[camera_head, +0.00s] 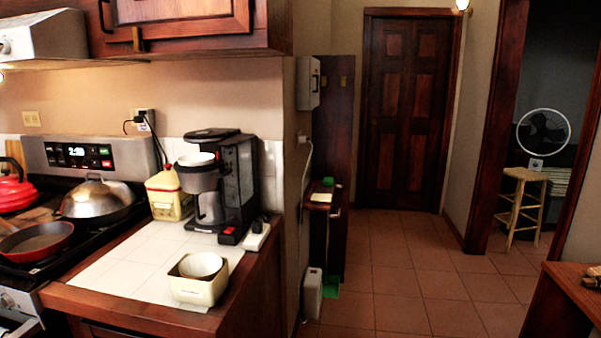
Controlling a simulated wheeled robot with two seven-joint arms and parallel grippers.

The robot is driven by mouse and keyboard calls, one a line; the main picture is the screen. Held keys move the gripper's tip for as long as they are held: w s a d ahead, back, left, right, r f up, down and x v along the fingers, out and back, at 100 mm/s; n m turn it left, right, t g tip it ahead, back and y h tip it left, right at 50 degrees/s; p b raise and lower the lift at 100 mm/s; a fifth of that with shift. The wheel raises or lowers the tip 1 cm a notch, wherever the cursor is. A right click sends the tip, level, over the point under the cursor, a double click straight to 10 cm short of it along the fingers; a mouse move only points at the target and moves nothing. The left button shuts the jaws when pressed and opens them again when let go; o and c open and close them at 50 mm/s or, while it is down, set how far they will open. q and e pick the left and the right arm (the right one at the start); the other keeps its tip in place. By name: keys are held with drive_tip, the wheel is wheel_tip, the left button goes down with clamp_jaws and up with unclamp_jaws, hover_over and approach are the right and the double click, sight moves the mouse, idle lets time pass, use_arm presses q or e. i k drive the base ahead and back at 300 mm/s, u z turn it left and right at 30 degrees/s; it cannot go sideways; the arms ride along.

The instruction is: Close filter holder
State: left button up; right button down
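A black coffee maker (238,180) stands on the white tiled counter near its right end. Its filter holder (199,180) is a grey cup that sticks out at the front left of the machine, with a white filter (196,160) showing at its open top. The holder appears swung out from the body. A carafe (210,208) stands below it on the machine's base. Neither of my grippers is in view.
A pale square container with a white bowl (199,279) sits at the counter's front edge (150,318). A yellow canister (168,196) stands left of the coffee maker. The stove (75,220) holds pans and a red kettle (14,188). Tiled floor to the right is open.

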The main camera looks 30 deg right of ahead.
sight(198, 182)
drive_tip(key=z, duration=0.75)
drive_tip(key=k, duration=1.05)
drive_tip(key=z, duration=0.3)
drive_tip(key=i, duration=1.75)
drive_tip(key=u, duration=0.95)
